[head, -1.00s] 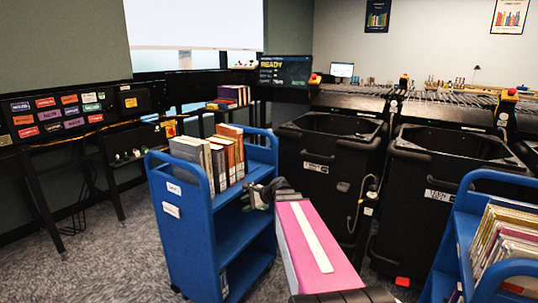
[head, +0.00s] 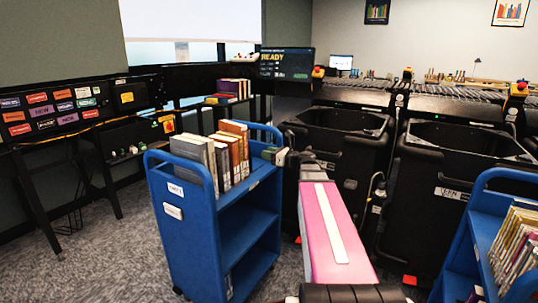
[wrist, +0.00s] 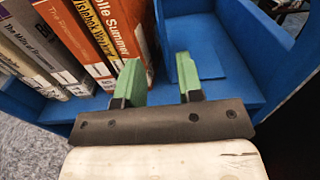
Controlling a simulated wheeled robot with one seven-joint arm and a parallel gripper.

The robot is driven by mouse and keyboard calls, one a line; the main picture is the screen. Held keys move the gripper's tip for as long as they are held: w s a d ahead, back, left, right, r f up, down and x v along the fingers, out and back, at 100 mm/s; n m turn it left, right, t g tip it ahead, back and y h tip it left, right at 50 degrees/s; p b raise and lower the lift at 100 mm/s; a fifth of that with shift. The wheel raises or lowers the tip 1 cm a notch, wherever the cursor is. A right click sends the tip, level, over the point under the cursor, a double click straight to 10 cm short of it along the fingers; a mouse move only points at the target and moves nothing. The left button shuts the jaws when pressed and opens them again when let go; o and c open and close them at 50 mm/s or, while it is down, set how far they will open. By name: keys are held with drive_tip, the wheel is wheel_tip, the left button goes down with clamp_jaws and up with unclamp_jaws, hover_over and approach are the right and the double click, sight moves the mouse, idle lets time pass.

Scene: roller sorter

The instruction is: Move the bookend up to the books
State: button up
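My gripper (wrist: 158,85) is open, its two green fingertips apart with no object clearly between them. It reaches over the top shelf of the blue cart, to the right of the books. In the head view my gripper (head: 271,154) is at the shelf's right end. A blue upright plate with a flat foot, which looks like the bookend (wrist: 208,62), stands behind the right fingertip; I cannot tell whether they touch. The books (wrist: 75,40) stand left of the left fingertip, and a gap separates them from the plate. In the head view the row of books (head: 222,150) is upright; the bookend cannot be made out there.
The blue cart (head: 188,228) has raised end panels and lower shelves. Black bins (head: 445,185) stand behind and right of my arm. Another blue cart with books (head: 515,240) is at the right edge. Carpet is open at the lower left.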

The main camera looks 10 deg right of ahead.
drive_tip(key=x, duration=1.1)
drive_tip(key=shift+s, duration=0.1)
clamp_jaws()
